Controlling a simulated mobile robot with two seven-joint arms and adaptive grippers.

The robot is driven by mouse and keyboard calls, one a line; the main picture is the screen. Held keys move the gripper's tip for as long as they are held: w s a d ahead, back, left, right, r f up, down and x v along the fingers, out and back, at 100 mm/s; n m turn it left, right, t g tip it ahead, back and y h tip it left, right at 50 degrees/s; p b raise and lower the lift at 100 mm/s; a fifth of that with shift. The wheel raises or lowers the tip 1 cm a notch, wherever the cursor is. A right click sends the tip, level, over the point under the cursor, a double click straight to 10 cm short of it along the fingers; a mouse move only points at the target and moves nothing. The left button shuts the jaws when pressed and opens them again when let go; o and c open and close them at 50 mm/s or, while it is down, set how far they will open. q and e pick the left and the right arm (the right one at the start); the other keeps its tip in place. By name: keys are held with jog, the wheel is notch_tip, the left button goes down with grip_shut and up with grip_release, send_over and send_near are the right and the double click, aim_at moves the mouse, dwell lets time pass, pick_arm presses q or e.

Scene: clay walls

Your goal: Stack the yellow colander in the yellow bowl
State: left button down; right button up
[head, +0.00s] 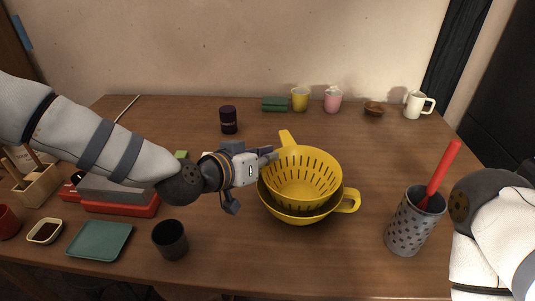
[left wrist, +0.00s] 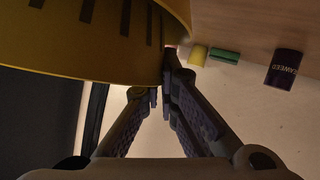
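The yellow colander (head: 303,170), with slots in its wall and a handle at the back left, is within the opening of the yellow bowl (head: 300,217), slightly tilted. The bowl stands on the table with its handle to the right. I cannot tell whether the colander rests on the bowl. My left gripper (head: 268,156) is at the colander's left rim. In the left wrist view its fingers (left wrist: 163,90) are close together on the edge of the colander (left wrist: 90,45), which partly hides them. My right gripper is not in view; only part of my right arm shows.
A grey perforated holder (head: 407,228) with a red utensil stands at the right. A dark cup (head: 170,240) and a teal tray (head: 100,240) are front left. A dark jar (head: 228,120) stands behind my left gripper; cups line the back.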

pick_arm(q)
jog(key=c, duration=1.8)
grip_release()
jog(key=shift+r, duration=0.95)
jog(key=p+v, duration=0.2)
jog(key=v, duration=0.9)
jog(key=shift+s+a+p, duration=0.25)
jog(key=shift+s+p, duration=0.05)
jog(key=shift+s, duration=0.1)
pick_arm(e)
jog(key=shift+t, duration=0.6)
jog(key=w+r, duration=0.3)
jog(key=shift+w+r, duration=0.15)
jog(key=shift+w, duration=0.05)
pick_arm(q)
jog(key=shift+f, duration=0.15)
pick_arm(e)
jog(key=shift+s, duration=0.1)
